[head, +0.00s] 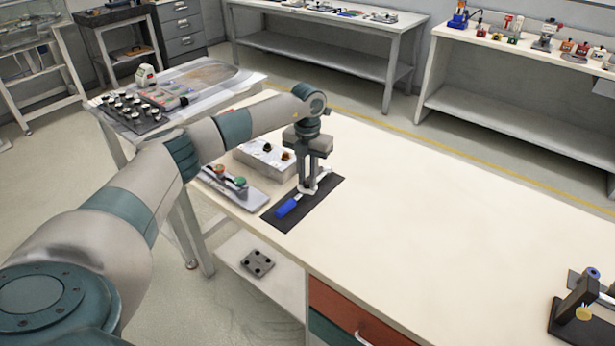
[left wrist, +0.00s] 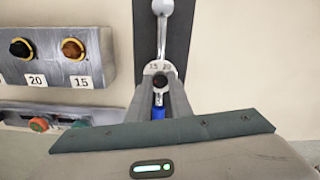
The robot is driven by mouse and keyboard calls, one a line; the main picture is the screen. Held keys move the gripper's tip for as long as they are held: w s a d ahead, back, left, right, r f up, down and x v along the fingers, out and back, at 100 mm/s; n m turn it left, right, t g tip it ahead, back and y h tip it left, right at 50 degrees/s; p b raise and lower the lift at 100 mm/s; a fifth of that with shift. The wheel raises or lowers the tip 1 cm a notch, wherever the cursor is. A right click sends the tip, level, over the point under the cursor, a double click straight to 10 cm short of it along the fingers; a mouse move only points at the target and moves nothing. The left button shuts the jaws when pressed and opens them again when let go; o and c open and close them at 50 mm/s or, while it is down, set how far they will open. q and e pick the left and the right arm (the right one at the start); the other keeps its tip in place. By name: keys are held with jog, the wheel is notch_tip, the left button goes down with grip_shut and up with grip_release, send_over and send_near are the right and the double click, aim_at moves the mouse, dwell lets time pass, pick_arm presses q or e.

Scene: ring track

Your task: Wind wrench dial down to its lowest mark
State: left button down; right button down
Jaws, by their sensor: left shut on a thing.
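The wrench lies on a dark mat (head: 285,219) near the table's left edge. Its blue handle (head: 288,207) points towards the front left, and its silver shaft and rounded head (left wrist: 162,8) show in the left wrist view. A pale dial plate (left wrist: 155,67) with small printed numbers, hard to read, surrounds a dark round knob (left wrist: 160,81). My left gripper (head: 309,187) points straight down over the wrench. In the left wrist view its fingers (left wrist: 159,92) are closed around the knob and hide part of the wrench. My right gripper is out of view.
A grey box (head: 264,160) with two knobs, labelled 20 and 15, stands beside the mat. A low panel (head: 232,189) with red and green buttons is left of it. A black fixture (head: 580,308) stands at far right; the table between is clear.

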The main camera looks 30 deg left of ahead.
aim_at(308, 181)
pick_arm(q)
jog(key=shift+n, duration=0.4)
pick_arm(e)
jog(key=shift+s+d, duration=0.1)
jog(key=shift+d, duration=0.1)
pick_arm(q)
jog(key=c, duration=1.6)
grip_release()
